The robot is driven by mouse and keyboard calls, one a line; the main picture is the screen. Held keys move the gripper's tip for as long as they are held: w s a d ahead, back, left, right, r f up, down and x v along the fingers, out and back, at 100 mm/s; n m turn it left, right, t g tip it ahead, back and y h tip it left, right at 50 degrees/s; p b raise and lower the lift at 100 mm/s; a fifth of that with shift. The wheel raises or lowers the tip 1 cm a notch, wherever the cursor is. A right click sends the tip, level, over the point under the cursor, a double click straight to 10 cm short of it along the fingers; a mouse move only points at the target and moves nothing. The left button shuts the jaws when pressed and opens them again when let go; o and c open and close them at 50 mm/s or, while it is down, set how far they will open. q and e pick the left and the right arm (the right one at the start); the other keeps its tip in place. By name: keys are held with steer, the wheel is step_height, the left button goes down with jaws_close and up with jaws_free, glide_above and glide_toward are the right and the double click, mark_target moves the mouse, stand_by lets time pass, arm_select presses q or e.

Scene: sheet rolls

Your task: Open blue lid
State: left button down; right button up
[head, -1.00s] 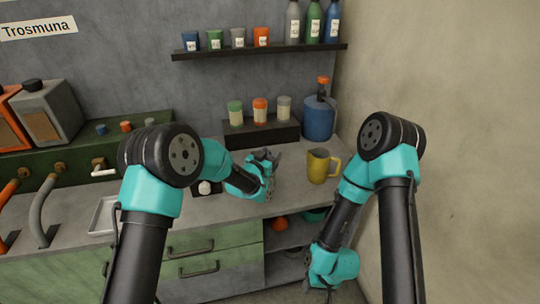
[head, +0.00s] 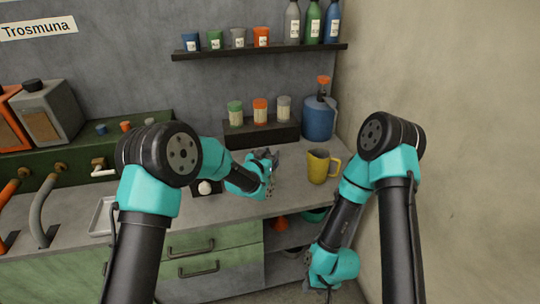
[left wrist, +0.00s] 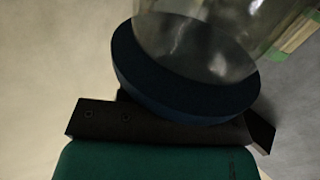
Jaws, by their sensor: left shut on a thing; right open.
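In the left wrist view a dark blue lid (left wrist: 150,85), a round disc, sits against a clear see-through jar (left wrist: 200,35). I cannot tell whether the lid is still seated on the jar. My left gripper (head: 268,160) is over the counter in front of the black jar stand, shut on the lid; its dark jaw lies along the lid in the left wrist view. The gripper hides the lid and jar in the head view. My right gripper (head: 322,290) hangs low at the counter's front, open and empty.
A yellow jug (head: 318,167) stands right of my left gripper. Behind are a black stand (head: 260,134) with three jars and a blue canister (head: 318,122). A small white round thing (head: 205,187) lies left. An open shelf is below the counter.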

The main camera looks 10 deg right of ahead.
arm_select(q)
steer(key=shift+w+r+n+g+y, duration=0.6)
steer(key=shift+r+n+g, duration=0.2)
steer(key=shift+r+n, duration=0.15)
steer(key=shift+w+r+n+g+y, duration=0.6)
steer(key=shift+w+n+g, duration=0.3)
steer(key=shift+g, duration=0.3)
steer(key=shift+r, duration=0.1)
steer(key=c, duration=0.8)
jaws_free()
steer(key=shift+a, duration=0.1)
steer(key=v, duration=1.7)
steer(key=shift+a, duration=0.2)
